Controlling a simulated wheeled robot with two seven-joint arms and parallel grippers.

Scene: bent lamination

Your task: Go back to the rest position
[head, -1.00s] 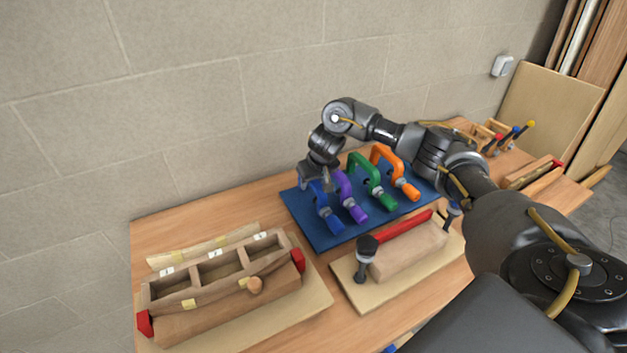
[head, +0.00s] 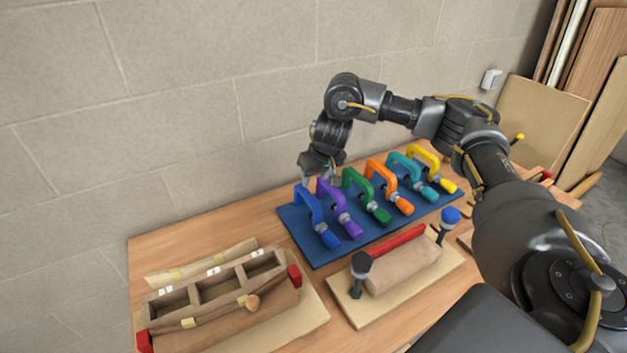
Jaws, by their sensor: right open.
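My right gripper (head: 321,177) is open and empty. It hangs fingers down just above the back left part of the blue board, near the tops of the blue clamp (head: 309,203) and the purple clamp (head: 333,197). I cannot tell whether it touches either clamp. My right arm reaches in from the right, arching over the back of the table. The green clamp (head: 363,183), orange clamp (head: 383,173), teal clamp (head: 405,167) and yellow clamp (head: 427,158) stand in a row to the right on the blue mat (head: 316,256). My left gripper is out of view.
A wooden form with compartments (head: 250,303) lies at front left on a board. A wall (head: 180,120) stands behind the wooden table (head: 180,237).

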